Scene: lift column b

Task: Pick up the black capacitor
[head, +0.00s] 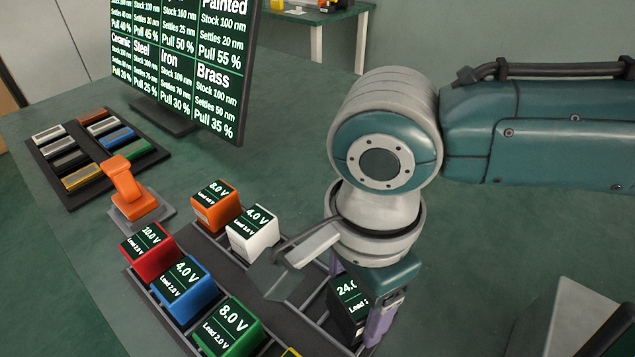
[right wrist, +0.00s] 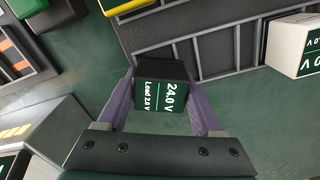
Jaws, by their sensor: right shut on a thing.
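The black capacitor (head: 346,306) is a dark block with a green label reading 24.0 V, at the right edge of the rack in the head view, partly hidden by my right arm. In the right wrist view the black capacitor (right wrist: 165,88) sits between the two purple fingers. My right gripper (right wrist: 165,100) is shut on it, with a finger against each side. It also shows in the head view (head: 362,318). Whether the block's base touches the rack cannot be told. My left gripper is not in view.
A grey rack (head: 225,262) holds orange (head: 216,206), white (head: 253,232), red (head: 150,252), blue (head: 182,290) and green (head: 228,328) capacitors. An orange lever (head: 129,188), a tray of coloured bars (head: 78,190) and a monitor (head: 185,60) stand beyond.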

